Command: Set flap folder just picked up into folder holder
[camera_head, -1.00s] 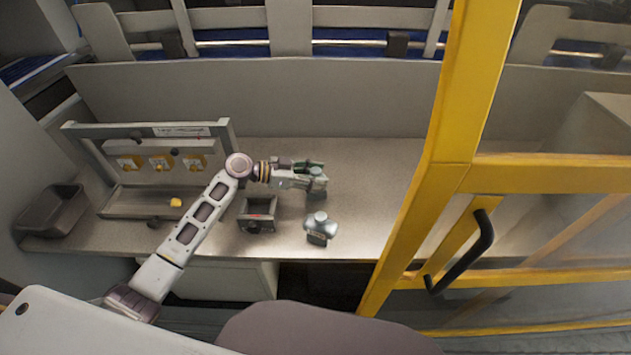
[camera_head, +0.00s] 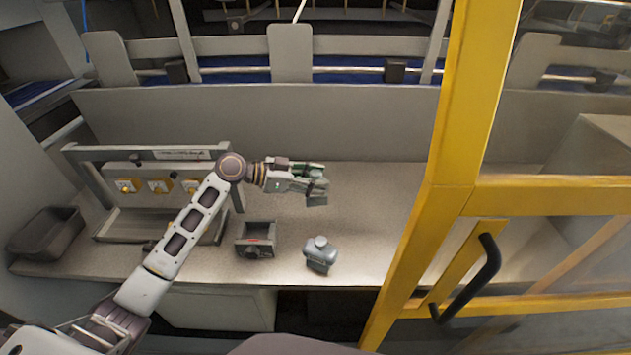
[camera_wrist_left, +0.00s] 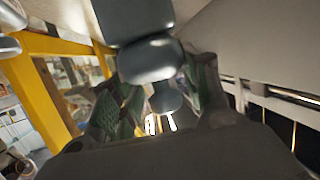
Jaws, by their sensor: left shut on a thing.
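My left gripper (camera_head: 318,176) is shut on a grey flap folder (camera_head: 316,200), which hangs below the fingers above the worktable. In the left wrist view the folder (camera_wrist_left: 135,20) shows as a grey block with a rounded neck and knob between the green finger pads (camera_wrist_left: 152,95). A small dark open-topped box with a red label (camera_head: 256,241), which may be the folder holder, stands on the table below and left of the gripper. A similar grey piece with a round knob (camera_head: 320,254) stands near the table's front edge, apart from the gripper. My right gripper is not in view.
A frame with yellow-knobbed switches (camera_head: 158,187) stands at the left, partly behind my arm. A dark bin (camera_head: 45,236) is at the far left. A yellow door frame (camera_head: 440,190) bounds the right side. The table's right middle (camera_head: 385,220) is clear.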

